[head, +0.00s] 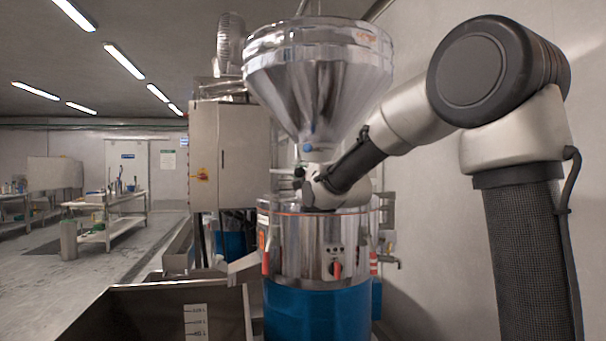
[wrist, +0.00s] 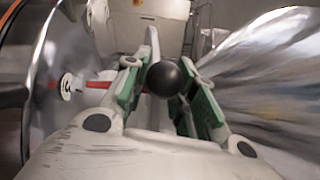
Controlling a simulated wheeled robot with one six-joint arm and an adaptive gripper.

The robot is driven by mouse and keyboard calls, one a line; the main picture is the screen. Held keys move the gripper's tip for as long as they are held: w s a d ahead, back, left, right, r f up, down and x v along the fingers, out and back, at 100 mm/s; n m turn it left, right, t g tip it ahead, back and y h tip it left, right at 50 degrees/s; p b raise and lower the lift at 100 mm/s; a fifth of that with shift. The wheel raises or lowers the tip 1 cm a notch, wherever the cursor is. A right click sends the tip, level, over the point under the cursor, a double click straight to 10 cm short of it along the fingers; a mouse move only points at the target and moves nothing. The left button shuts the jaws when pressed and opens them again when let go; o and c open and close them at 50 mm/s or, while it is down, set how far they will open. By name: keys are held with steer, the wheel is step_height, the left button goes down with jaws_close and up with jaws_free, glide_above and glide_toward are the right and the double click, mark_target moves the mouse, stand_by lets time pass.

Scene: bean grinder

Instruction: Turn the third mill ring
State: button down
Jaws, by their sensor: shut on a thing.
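The bean grinder has a shiny steel drum (head: 305,245) with an orange line around it near the top. It stands on a blue base (head: 318,310). In the wrist view my gripper (wrist: 172,82) has its green-padded fingers shut on a black ball knob (wrist: 170,78). A red rod (wrist: 98,85) shows to the left of the fingers, beside a curved, shiny surface. In the head view my gripper (head: 300,182) is at the top of the drum, under the hopper. The knob cannot be made out clearly there. Which ring is the third cannot be told.
A big steel hopper (head: 318,80) hangs just above my gripper. Red-handled parts (head: 265,262) and a red dial (head: 336,270) are on the drum's side. A steel bin (head: 150,310) stands at front left. A grey cabinet (head: 230,150) is behind. Open floor lies left.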

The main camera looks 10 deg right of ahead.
steer(key=w+a, duration=0.5)
steer(key=shift+a, duration=0.25)
steer(key=shift+w+a, duration=0.55)
steer(key=shift+w, duration=0.25)
steer(key=c, duration=1.3)
jaws_free()
steer(key=shift+w, duration=0.1)
steer(key=shift+c, duration=0.2)
steer(key=v, duration=1.2)
